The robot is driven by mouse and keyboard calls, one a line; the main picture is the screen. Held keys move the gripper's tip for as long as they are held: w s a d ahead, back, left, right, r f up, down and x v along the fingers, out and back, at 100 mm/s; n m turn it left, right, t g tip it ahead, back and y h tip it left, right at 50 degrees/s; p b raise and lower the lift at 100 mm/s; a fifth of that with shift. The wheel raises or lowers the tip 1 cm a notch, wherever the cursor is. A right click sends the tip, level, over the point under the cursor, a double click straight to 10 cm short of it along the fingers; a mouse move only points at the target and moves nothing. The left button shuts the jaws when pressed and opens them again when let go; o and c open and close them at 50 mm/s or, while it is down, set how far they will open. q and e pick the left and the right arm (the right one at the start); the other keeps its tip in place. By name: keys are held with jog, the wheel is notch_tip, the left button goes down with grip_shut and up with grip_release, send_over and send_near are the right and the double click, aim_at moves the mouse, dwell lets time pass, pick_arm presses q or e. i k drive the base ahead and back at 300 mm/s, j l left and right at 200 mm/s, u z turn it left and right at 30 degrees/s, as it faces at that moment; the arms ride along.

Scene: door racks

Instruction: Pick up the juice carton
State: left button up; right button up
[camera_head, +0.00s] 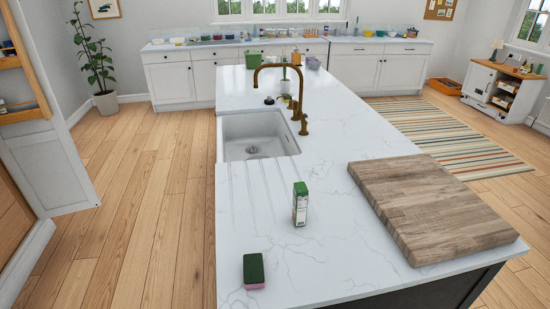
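The juice carton (300,207) is a small upright box with a green top and a pale printed front. It stands on the white marble island counter (270,185), between the sink and the wooden board. Nothing touches it and its front is in plain view. Neither of my grippers is in view.
A thick wooden cutting board (430,208) lies right of the carton. A green and pink sponge (254,271) lies near the front left edge. A white sink (257,137) with a brass faucet (300,90) is behind. The counter around the carton is clear.

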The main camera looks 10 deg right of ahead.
aim_at(300, 191)
jog(key=i+j+z, duration=0.1)
jog(key=j+z, duration=0.55)
jog(key=j, duration=0.15)
